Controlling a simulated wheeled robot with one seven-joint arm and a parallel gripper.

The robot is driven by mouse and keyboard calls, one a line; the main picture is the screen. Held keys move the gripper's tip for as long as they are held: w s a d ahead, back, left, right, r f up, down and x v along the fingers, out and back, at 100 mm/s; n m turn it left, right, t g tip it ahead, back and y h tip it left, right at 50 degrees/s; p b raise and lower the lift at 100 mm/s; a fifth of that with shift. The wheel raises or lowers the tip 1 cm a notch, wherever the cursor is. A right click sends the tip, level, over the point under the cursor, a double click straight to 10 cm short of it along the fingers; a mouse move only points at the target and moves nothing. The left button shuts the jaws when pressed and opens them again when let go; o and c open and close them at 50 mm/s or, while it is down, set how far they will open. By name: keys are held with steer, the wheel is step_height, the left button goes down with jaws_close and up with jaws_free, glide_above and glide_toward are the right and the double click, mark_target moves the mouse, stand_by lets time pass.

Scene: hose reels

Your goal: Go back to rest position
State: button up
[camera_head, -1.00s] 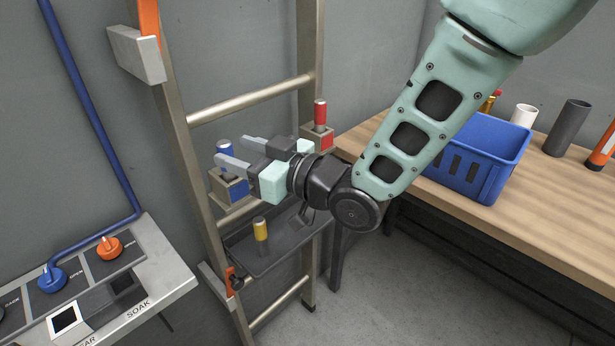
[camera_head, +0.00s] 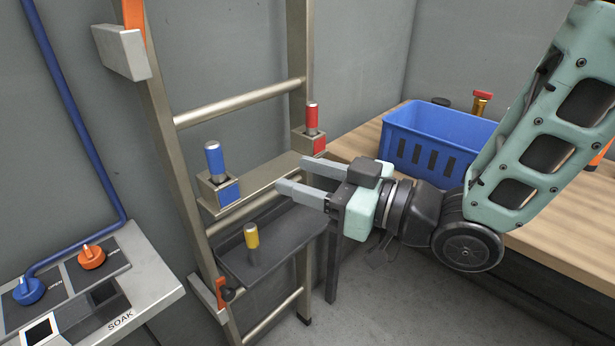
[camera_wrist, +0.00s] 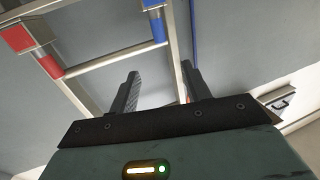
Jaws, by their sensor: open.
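My gripper (camera_head: 290,174) is open and empty in the head view, its two grey fingers pointing left toward the ladder. It is apart from the blue cylinder (camera_head: 215,158), which stands upright in a blue-marked holder (camera_head: 222,190) on the ladder. A red cylinder (camera_head: 311,119) stands in a red-marked holder (camera_head: 309,142) above and to the right of the fingers. A yellow cylinder (camera_head: 252,236) stands on the dark tray (camera_head: 290,236) below. In the wrist view the fingers (camera_wrist: 160,85) are spread with nothing between them, and the red (camera_wrist: 52,66) and blue (camera_wrist: 158,27) pieces show beyond.
The metal ladder (camera_head: 165,130) leans near the grey wall. A wooden bench (camera_head: 556,250) with a blue crate (camera_head: 455,125) is at the right, behind my arm. A panel with blue and orange knobs (camera_head: 92,257) is at lower left.

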steer(key=s+d+f+m+g+h+p, duration=0.1)
steer(key=d+f+m+g+h+p, duration=0.15)
steer(key=d+f+h, duration=0.5)
steer(key=s+d+r+m+g+h, duration=0.1)
steer(key=s+d+g+h, duration=0.1)
steer(key=s+d+h, duration=0.2)
steer(key=s+d+r+m+g+h, duration=0.1)
steer(key=s+d+r+g+h, duration=0.1)
steer(key=s, duration=0.8)
steer(key=shift+s+d+r+m+g+h+p, duration=0.15)
steer(key=shift+d+r+m+g+h+p, duration=0.15)
steer(key=shift+d+g+h, duration=0.6)
steer(key=shift+d+t, duration=0.25)
